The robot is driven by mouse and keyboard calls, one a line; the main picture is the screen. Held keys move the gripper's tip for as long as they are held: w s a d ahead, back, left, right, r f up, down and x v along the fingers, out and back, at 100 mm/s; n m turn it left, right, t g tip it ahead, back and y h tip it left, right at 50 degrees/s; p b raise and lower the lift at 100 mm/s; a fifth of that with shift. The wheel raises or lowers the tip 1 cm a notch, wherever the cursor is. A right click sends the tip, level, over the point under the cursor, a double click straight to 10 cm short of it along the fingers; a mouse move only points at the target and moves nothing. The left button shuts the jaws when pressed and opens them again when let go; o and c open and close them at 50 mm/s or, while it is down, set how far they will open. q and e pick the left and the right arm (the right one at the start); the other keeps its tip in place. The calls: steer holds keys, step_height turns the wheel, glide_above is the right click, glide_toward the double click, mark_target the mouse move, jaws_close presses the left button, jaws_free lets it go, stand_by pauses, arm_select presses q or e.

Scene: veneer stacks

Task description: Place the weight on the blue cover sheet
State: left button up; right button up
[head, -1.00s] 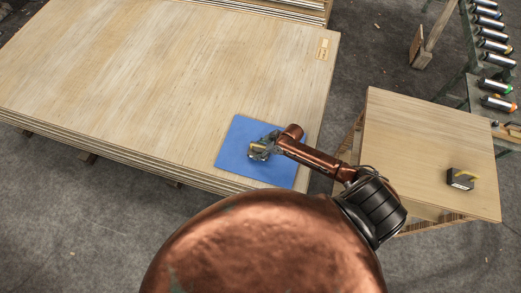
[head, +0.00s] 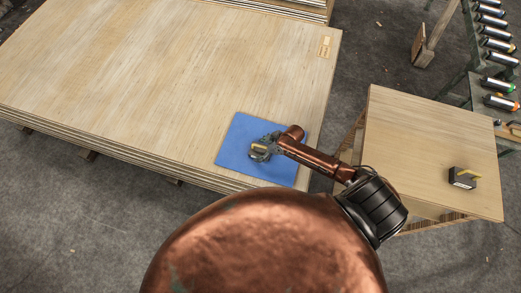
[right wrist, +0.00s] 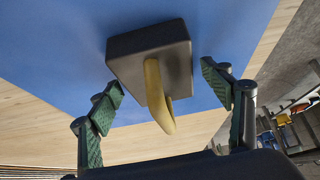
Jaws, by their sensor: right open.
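The weight (right wrist: 143,62), a dark block with a yellow loop handle (right wrist: 157,100), is over the blue cover sheet (right wrist: 60,45) in the right wrist view and appears to rest on it. My right gripper (right wrist: 162,80) is open, with one green-padded finger on each side of the weight, apart from the block. In the head view the right gripper (head: 263,149) is over the middle of the blue cover sheet (head: 235,155) and hides most of the weight. The sheet lies flat near the front right corner of the veneer stack (head: 150,80). My left gripper is not in view.
A smaller wooden-topped stand (head: 410,145) is at the right, across a gap. A rack with several cylinders (head: 495,58) is at the far right. The rest of the veneer top is clear.

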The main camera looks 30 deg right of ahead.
steer(key=shift+r, duration=0.1)
steer(key=p+v, duration=0.2)
steer(key=v, duration=1)
steer(key=shift+p, duration=0.4)
